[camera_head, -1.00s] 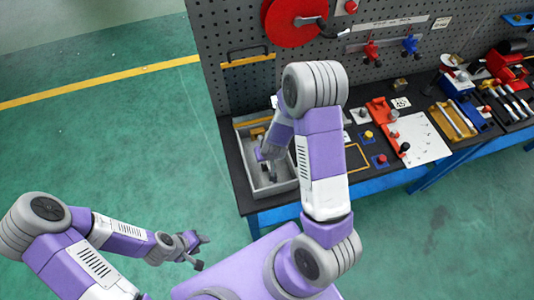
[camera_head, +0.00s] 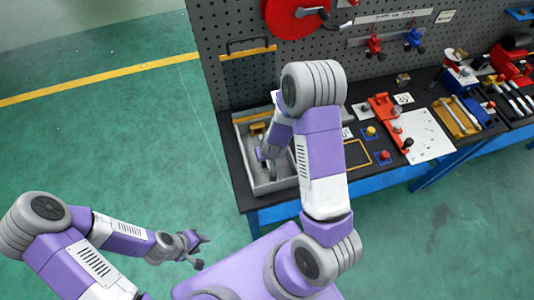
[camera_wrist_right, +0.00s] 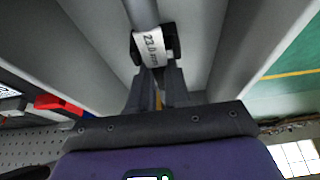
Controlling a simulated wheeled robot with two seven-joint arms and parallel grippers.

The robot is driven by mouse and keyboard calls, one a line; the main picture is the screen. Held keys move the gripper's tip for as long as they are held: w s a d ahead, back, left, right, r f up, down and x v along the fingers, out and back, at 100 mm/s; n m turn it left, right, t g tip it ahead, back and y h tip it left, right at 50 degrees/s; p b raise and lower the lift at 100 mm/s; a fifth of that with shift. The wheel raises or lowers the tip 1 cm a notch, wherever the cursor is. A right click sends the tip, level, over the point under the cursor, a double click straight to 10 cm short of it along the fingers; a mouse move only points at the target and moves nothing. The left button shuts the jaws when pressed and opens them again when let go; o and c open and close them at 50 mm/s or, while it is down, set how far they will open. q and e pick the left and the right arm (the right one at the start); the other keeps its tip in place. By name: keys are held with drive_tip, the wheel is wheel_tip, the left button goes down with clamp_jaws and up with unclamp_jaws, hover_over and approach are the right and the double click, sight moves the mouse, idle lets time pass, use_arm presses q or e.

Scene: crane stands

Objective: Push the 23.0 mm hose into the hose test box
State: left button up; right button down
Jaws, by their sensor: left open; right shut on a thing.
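The 23.0 mm hose (camera_wrist_right: 143,12) is a grey tube with a white size label (camera_wrist_right: 152,42) in the right wrist view. My right gripper (camera_wrist_right: 155,62) is shut on it at the labelled end; the hose's far end is out of view. In the head view my right gripper (camera_head: 267,158) reaches down into a grey open box (camera_head: 245,170) at the left end of the bench. My arm partly covers this box, and I cannot tell whether it is the hose test box. My left gripper (camera_head: 202,251) is open and empty over the floor.
The box's grey walls rise close on both sides of my right gripper. A grey pegboard (camera_head: 233,85) with a red reel (camera_head: 293,15) stands behind the bench. Red clamps (camera_head: 388,113) and a white plate (camera_head: 428,137) lie to the right. The floor at left is clear.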

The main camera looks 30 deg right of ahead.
drive_tip(key=shift+w+d+p, duration=0.2)
drive_tip(key=shift+w, duration=0.5)
drive_tip(key=shift+w+d+p, duration=0.15)
drive_tip(key=shift+w, duration=0.5)
drive_tip(key=shift+w, duration=0.25)
drive_tip(key=shift+w+d, duration=0.2)
drive_tip(key=shift+w, duration=0.5)
drive_tip(key=c, duration=1)
unclamp_jaws()
